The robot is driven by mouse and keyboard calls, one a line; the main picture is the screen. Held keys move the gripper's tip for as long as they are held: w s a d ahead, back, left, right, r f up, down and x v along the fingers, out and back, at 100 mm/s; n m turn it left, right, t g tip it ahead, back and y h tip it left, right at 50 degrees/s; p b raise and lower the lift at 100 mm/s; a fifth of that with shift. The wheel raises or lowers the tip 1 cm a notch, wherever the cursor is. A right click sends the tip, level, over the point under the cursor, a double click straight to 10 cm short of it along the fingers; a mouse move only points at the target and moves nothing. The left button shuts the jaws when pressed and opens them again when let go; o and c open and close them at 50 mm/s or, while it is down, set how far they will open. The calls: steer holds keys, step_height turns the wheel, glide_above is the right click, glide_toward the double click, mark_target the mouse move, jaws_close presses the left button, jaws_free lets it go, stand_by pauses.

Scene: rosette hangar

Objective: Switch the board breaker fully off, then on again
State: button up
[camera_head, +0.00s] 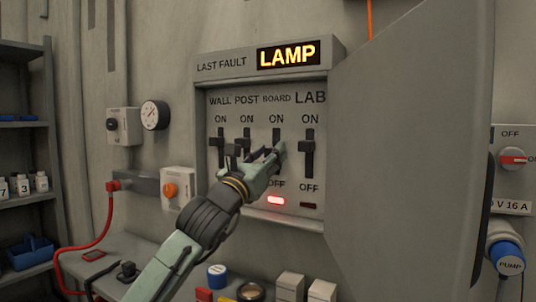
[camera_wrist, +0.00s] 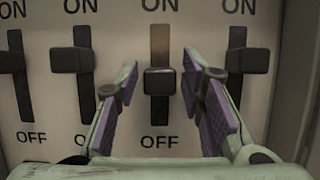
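The board breaker is a black lever (camera_wrist: 160,82) in a vertical slot of the wall panel. In the wrist view it sits mid-slot, a little lower than the levers beside it, neither at the ON nor the OFF end. My gripper (camera_wrist: 162,95) is open, its purple-padded fingers on either side of this lever with gaps visible. In the head view my gripper (camera_head: 270,158) covers most of the board lever. A red light (camera_head: 276,200) glows below the BOARD column.
Neighbouring levers stand close: WALL (camera_head: 217,144), POST (camera_wrist: 72,60) and LAB (camera_head: 306,145). The light under LAB (camera_head: 309,206) is dark. A lit sign (camera_head: 287,54) above reads LAMP. The open cabinet door (camera_head: 415,150) stands to the right. Small boxes (camera_head: 291,287) sit below.

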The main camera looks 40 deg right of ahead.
jaws_close()
stand_by(0.4)
steer(key=shift+f+b, duration=0.75)
steer(key=shift+f, duration=0.5)
steer(key=shift+o, duration=1.6)
jaws_free()
steer(key=v, duration=1.2)
